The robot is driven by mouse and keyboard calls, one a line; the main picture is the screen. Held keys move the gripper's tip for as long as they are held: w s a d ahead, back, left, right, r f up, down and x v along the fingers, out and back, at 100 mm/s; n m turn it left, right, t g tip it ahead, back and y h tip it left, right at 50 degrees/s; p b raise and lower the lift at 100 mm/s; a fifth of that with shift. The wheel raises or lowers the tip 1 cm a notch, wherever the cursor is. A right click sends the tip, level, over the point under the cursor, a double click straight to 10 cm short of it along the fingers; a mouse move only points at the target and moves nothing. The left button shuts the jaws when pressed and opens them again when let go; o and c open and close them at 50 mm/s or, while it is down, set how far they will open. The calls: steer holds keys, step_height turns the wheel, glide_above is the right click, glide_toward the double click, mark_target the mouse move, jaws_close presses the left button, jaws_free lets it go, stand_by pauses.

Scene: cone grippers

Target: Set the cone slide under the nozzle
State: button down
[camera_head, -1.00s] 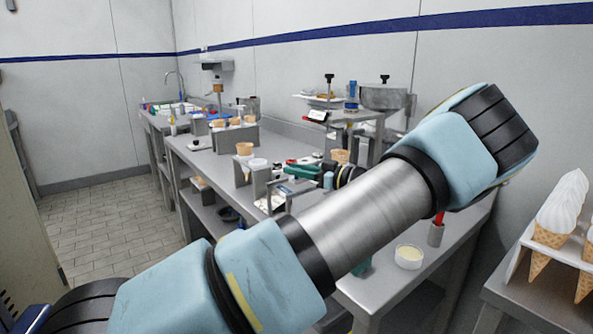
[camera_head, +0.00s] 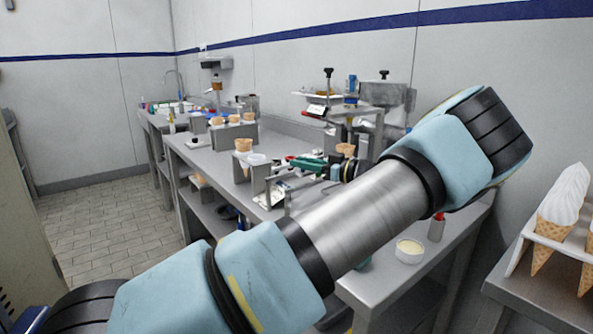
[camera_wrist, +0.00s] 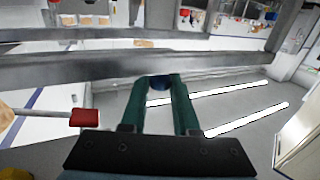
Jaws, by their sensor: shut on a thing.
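In the head view my gripper (camera_head: 306,163) is small, over the steel bench among metal brackets. A wafer cone (camera_head: 345,149) stands just behind my wrist, its lower part hidden. The cone slide's body cannot be told clearly from the metal around it. The dispensing machine (camera_head: 386,94), with its steel hopper, stands behind the cone. The nozzle is too small to make out surely.
Another cone (camera_head: 243,145) stands in a metal holder to the left, with several more cones (camera_head: 234,119) behind. A tub (camera_head: 409,250) sits at the bench's right front. White-topped cones (camera_head: 565,205) stand in a rack at the right. A red-ended tool (camera_wrist: 84,117) lies close to my gripper.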

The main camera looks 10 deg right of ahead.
steer(key=shift+w+d+f, duration=0.2)
steer(key=shift+w+d, duration=0.05)
steer(key=shift+d, duration=0.2)
steer(key=shift+w+d+r, duration=0.1)
steer(key=shift+d+r, duration=0.15)
steer(key=c, duration=0.7)
jaws_free()
steer(key=shift+o, duration=0.2)
steer(key=shift+d+b, duration=0.1)
steer(key=shift+b, duration=0.2)
steer(key=b+v, duration=0.2)
steer(key=v, duration=0.5)
steer(key=shift+s, duration=0.2)
steer(key=shift+d, duration=0.1)
